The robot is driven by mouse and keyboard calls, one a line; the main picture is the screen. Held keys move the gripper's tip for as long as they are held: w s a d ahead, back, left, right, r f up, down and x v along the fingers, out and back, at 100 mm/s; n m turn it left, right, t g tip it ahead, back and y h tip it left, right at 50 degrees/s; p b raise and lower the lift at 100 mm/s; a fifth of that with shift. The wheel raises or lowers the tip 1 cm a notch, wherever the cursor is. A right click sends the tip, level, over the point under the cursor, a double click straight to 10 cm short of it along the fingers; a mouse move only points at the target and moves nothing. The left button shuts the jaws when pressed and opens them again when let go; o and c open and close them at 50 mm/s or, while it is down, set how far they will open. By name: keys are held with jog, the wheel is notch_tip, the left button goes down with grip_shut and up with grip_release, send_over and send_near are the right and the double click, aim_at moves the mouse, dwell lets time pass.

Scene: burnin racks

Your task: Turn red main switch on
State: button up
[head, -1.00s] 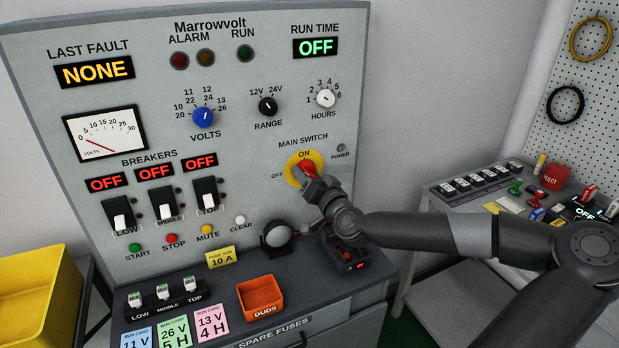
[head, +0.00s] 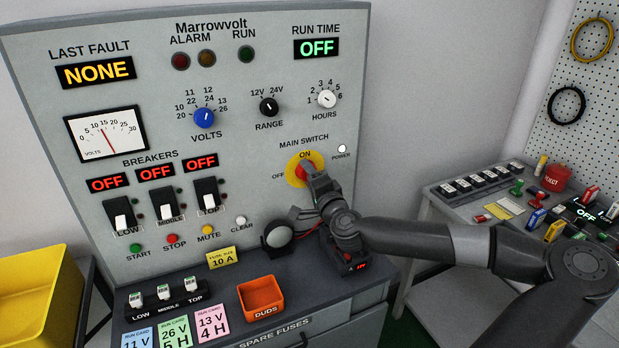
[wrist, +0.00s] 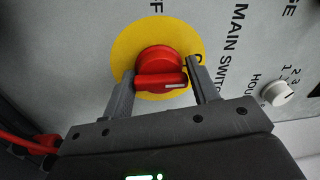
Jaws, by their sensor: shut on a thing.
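The red main switch (head: 301,171) sits on a round yellow plate (head: 293,180) on the grey panel, under the MAIN SWITCH label. In the head view its handle points up toward ON. The wrist view shows the red knob (wrist: 160,68) with its raised grip bar between my two fingers. My gripper (wrist: 160,85) is shut on that bar, one finger on each side. In the head view my gripper (head: 308,178) covers the lower right part of the switch. The white POWER lamp (head: 342,149) beside it is lit.
The voltmeter (head: 105,139) needle stands near 15. RUN TIME (head: 316,48) reads OFF, and so do the three breaker displays. A round grey lamp-like object (head: 278,236) and an orange DUDS tray (head: 262,312) stand on the bench below.

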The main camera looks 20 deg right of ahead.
jog(key=shift+d+f+m, duration=0.1)
jog(key=shift+f+m, duration=0.2)
jog(key=o, duration=0.7)
jog(key=shift+o, duration=0.4)
jog(key=shift+r, duration=0.1)
jog(key=shift+s, duration=0.1)
jog(key=s, duration=0.7)
jog(key=shift+s+f, duration=0.15)
jog(key=shift+f, duration=0.15)
